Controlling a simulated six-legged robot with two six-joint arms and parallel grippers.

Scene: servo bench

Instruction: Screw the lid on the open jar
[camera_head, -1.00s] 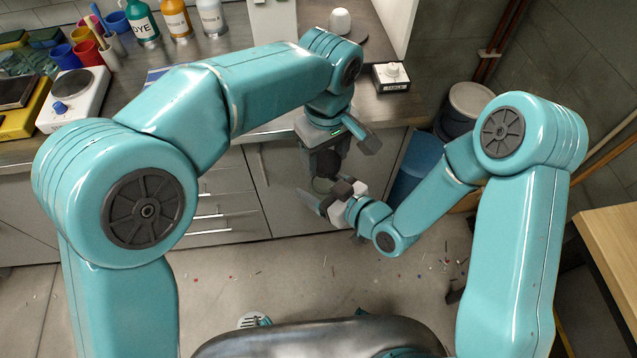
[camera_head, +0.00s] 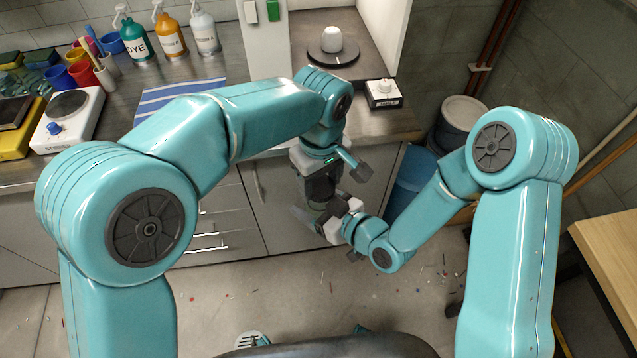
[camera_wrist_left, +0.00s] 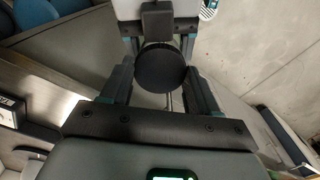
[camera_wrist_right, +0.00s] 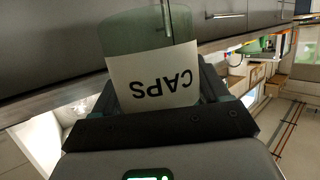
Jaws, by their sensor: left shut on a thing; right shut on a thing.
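The black round lid (camera_wrist_left: 162,68) sits between the fingers of my left gripper (camera_head: 322,190), which is shut on it. The open jar (camera_wrist_right: 150,75) is greenish glass with a white CAPS label, upside down in the right wrist view. My right gripper (camera_head: 338,226) is shut on the jar. In the head view the left gripper is directly above the right one, with the jar (camera_head: 317,205) mostly hidden between them. The lid is over the jar in the left wrist view; whether it touches the rim is hidden.
A steel bench (camera_head: 245,65) with cabinets stands behind the grippers. Blue and grey bins (camera_head: 413,180) stand at right.

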